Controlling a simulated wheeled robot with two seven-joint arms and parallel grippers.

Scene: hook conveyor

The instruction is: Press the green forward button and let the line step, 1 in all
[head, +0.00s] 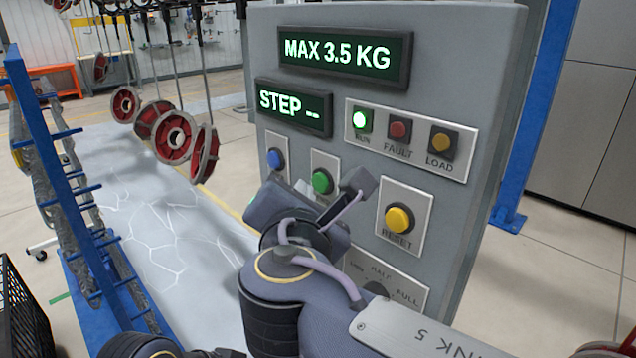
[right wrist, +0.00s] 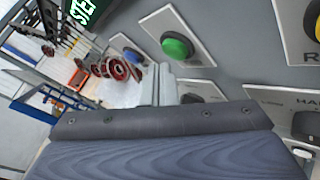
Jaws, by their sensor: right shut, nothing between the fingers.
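The green button (head: 322,181) sits on a pale plate on the grey control panel (head: 463,75), just above and right of my right gripper (head: 272,203). In the right wrist view the green button (right wrist: 177,47) is fully visible, with the shut, empty fingertips (right wrist: 164,86) pointing toward the panel just below it in the picture. I cannot tell whether they touch anything. In the head view my wrist hides the fingertips. The STEP display (head: 293,106) shows dashes. The RUN lamp (head: 362,120) is lit green. My left gripper is not in view.
A blue button (head: 275,159), a yellow RESET button (head: 399,219) and a dark selector knob (head: 377,289) are close by. Red-and-grey wheels (head: 176,137) hang from hooks at left. A blue rack (head: 75,190) stands at far left, a black crate (head: 22,318) at lower left.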

